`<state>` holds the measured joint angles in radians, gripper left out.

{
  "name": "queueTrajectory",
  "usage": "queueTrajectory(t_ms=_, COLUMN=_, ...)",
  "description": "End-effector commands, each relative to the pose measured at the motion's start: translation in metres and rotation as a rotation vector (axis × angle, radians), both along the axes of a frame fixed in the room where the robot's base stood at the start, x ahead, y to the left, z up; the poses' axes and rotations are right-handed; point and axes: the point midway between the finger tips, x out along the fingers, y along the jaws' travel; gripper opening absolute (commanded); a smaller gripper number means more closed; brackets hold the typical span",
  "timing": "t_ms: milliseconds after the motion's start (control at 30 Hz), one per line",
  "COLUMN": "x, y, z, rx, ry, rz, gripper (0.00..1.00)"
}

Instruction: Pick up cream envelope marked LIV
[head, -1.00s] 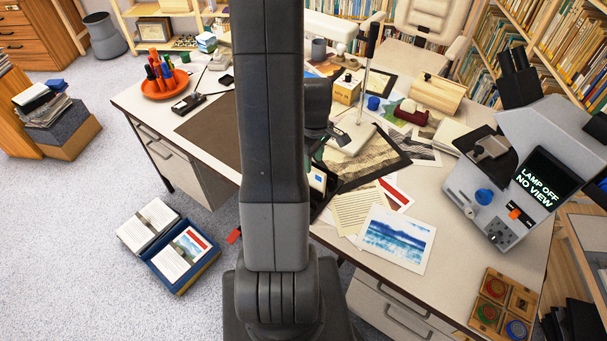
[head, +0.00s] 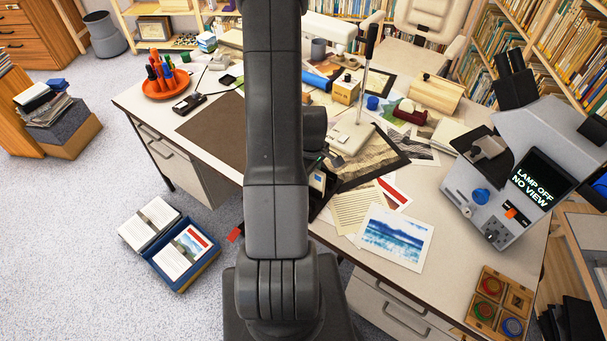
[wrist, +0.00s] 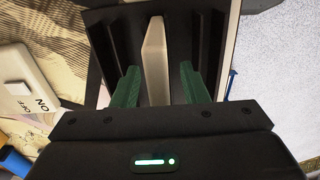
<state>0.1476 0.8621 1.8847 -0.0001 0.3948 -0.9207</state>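In the wrist view, a cream slab (wrist: 156,62) that looks like the envelope stands on edge in a black slotted holder (wrist: 107,45). No LIV marking is readable on it. My gripper (wrist: 160,85) has green fingers, one on each side of the slab's near end. The fingers are apart, with a gap showing on either side of the slab. In the head view my own arm hides the envelope and most of my gripper.
On the desk (head: 455,255) are a blue landscape print (head: 395,237), a lined sheet (head: 357,212) and a grey viewer (head: 510,180) reading LAMP OFF NO VIEW. A white ON/OFF switch box (wrist: 30,92) lies left of the holder.

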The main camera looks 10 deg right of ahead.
Motion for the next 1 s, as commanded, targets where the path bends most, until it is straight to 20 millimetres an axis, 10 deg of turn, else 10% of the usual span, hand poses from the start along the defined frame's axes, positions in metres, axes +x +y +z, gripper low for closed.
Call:
queueTrajectory(t_ms=167, x=0.000, y=0.000, z=0.000, rx=0.000, ry=0.000, rz=0.000, gripper=0.40)
queueTrajectory(t_ms=400, x=0.000, y=0.000, z=0.000, rx=0.000, ry=0.000, rz=0.000, gripper=0.00)
queueTrajectory(t_ms=1000, x=0.001, y=0.000, z=0.016, rx=-0.001, ry=-0.004, rz=0.000, gripper=0.00)
